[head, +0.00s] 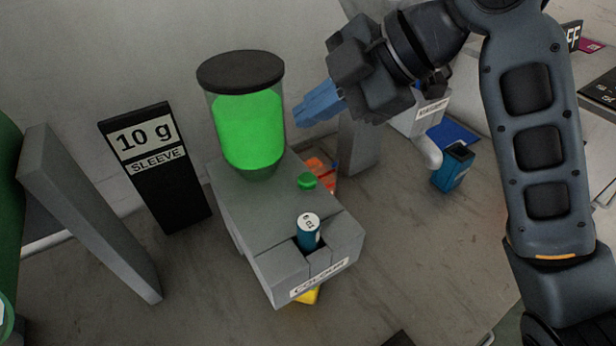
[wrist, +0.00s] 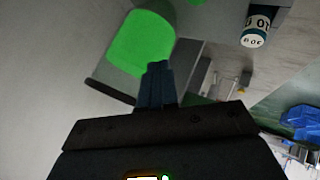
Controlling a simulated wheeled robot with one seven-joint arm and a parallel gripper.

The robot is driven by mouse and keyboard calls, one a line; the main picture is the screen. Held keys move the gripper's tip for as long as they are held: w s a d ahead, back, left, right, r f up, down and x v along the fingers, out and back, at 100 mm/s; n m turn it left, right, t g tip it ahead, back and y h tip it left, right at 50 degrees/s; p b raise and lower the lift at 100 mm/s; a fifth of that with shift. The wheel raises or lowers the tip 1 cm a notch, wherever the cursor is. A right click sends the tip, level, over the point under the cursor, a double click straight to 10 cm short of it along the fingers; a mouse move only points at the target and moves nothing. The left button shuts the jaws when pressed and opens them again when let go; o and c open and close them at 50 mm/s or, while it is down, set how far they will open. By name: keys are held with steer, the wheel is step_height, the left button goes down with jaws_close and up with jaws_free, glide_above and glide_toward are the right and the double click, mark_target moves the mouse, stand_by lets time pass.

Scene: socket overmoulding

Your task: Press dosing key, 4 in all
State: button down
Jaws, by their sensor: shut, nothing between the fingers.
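The dosing key is a round green button (head: 307,181) on top of the grey dosing machine (head: 255,200). A sliver of green at the top edge of the wrist view (wrist: 196,2) may be the same key. A clear hopper with green contents and a dark lid (head: 248,130) stands at the back of the machine; it also shows in the wrist view (wrist: 140,42). A blue container with a white marked top (head: 308,232) sits in the machine's front notch. My gripper (head: 299,116) is shut and empty, its blue fingers right of the hopper and above the key, apart from both.
A black sign reading "10 g SLEEVE" (head: 158,165) stands left of the machine. A slanted grey post (head: 90,215) is farther left. An open blue container (head: 454,167) stands near a white spout at the right. Orange pieces (head: 322,172) lie behind the machine.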

mark_target(313, 180)
steer(key=shift+f+b, duration=2.7)
steer(key=shift+f, duration=1.2)
steer(key=shift+f, duration=0.1)
steer(key=shift+f+b, duration=0.3)
steer(key=shift+f+b, duration=0.5)
steer(key=shift+f, duration=0.1)
steer(key=shift+r, duration=0.15)
steer(key=shift+r+p, duration=0.75)
steer(key=shift+r, duration=0.15)
steer(key=shift+r+p, duration=1.85)
steer(key=shift+r, duration=0.65)
